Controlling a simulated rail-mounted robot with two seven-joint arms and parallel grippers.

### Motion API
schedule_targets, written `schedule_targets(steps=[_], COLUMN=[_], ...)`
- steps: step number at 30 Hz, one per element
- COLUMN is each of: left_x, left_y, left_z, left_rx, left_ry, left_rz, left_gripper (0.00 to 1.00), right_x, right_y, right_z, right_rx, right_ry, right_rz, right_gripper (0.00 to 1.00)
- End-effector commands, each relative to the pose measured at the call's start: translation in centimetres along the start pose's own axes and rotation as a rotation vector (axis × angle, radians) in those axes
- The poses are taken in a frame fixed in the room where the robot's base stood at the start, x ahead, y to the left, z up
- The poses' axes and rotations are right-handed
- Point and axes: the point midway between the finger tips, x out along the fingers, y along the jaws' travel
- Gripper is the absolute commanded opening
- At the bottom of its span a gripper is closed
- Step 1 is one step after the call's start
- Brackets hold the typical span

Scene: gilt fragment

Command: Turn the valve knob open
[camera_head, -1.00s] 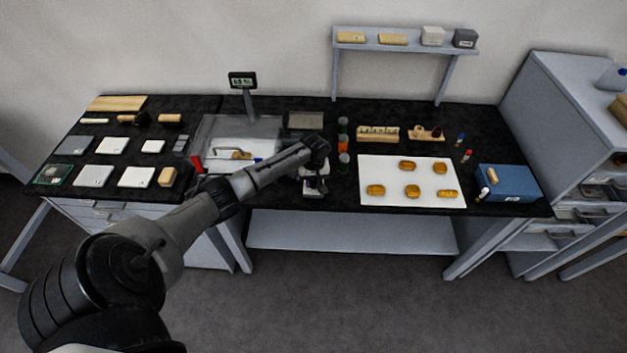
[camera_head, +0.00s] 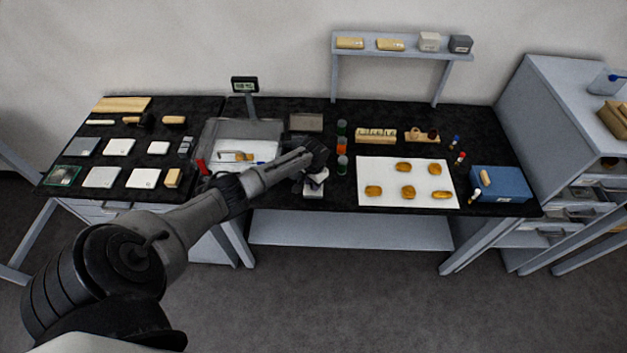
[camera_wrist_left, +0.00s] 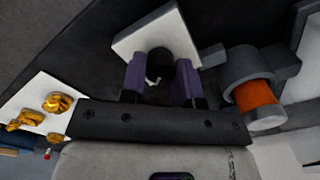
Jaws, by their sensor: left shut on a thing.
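My left gripper (camera_head: 315,165) reaches over the front middle of the black bench, above a small pale fixture (camera_head: 314,188). In the left wrist view its two purple fingers (camera_wrist_left: 160,84) are shut on a dark round knob (camera_wrist_left: 158,62). A pale square plate (camera_wrist_left: 138,38) lies just behind the knob. The fingers and palm hide part of the knob, and how far it is turned cannot be told. My right gripper is in neither view.
Orange and green-capped bottles (camera_head: 341,146) stand close to the right of the gripper. A white sheet (camera_head: 385,196) with several gold fragments lies farther right, beside a blue box (camera_head: 503,182). A glass-sided balance (camera_head: 212,135) stands behind the arm.

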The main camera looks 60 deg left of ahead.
Motion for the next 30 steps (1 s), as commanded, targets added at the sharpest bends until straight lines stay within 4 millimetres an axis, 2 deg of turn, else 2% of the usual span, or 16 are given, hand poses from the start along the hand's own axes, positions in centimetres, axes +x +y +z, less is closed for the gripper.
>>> schedule_targets(steps=[15, 30], left_x=[0.01, 0.01], left_y=[0.02, 0.03], left_z=[0.01, 0.01], left_rx=[0.46, 0.691], left_ry=[0.004, 0.007], left_rz=[0.0, 0.0], left_gripper=[0.06, 0.06], right_x=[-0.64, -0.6], right_y=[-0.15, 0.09], right_z=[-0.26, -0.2], right_rx=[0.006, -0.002], right_ry=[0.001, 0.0], right_rz=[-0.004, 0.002], right_gripper=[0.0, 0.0])
